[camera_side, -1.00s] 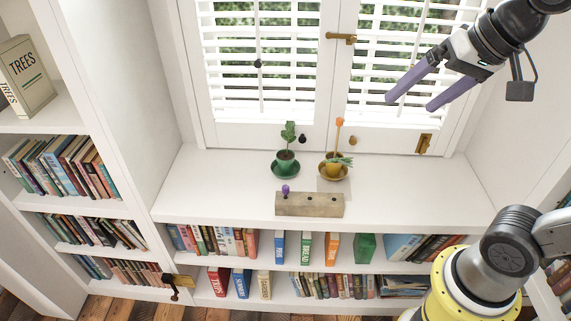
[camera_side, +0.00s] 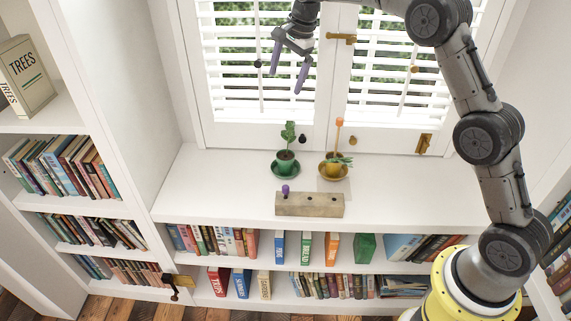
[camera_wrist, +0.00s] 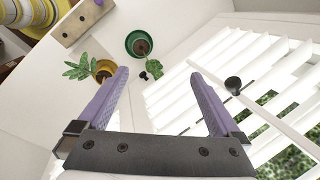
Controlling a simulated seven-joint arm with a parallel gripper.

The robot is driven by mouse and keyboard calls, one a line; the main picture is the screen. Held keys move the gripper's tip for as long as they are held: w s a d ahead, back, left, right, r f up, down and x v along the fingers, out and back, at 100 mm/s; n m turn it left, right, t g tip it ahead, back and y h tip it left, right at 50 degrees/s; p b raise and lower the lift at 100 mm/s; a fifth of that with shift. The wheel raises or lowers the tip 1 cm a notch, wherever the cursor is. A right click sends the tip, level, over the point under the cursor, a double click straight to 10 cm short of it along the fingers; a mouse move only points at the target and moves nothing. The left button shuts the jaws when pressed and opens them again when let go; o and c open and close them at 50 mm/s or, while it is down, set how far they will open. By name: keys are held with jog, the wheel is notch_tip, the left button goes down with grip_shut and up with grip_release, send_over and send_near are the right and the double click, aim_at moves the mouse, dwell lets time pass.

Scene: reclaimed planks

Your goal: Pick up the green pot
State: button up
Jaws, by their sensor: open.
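The green pot (camera_side: 285,160) stands upright on a green saucer (camera_side: 276,173) on the white ledge below the window, with a leafy green plant in it. In the wrist view the green pot (camera_wrist: 134,42) is beyond my fingertips, near the top middle, partly covered by its plant. My gripper (camera_side: 289,78) is in front of the shutters, well above the pot, with its purple fingers apart and pointing down. In the wrist view my gripper (camera_wrist: 163,78) is open, with nothing between its fingers.
A yellow pot (camera_side: 332,168) with an orange-topped stake stands on a saucer to the right of the green pot. A wooden block (camera_side: 315,206) with holes and a purple peg lies in front. Window knobs (camera_side: 302,138) are behind. The ledge to the left is clear.

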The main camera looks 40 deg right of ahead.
jog(key=g, duration=0.2)
send_over(285, 156)
notch_tip(285, 156, down, 14)
jog(key=shift+m+g, duration=0.5)
jog(key=f, duration=0.9)
jog(key=shift+s+d+f, duration=0.25)
jog(key=shift+s+d, duration=0.1)
jog(key=shift+a+f, duration=0.2)
jog(key=shift+f, duration=0.95)
jog(key=shift+a+f, duration=0.15)
jog(key=shift+f, duration=1.05)
jog(key=shift+a+f, duration=0.2)
jog(key=shift+f, duration=0.95)
jog(key=shift+w+r, duration=0.1)
jog(key=shift+r, duration=0.05)
grip_shut()
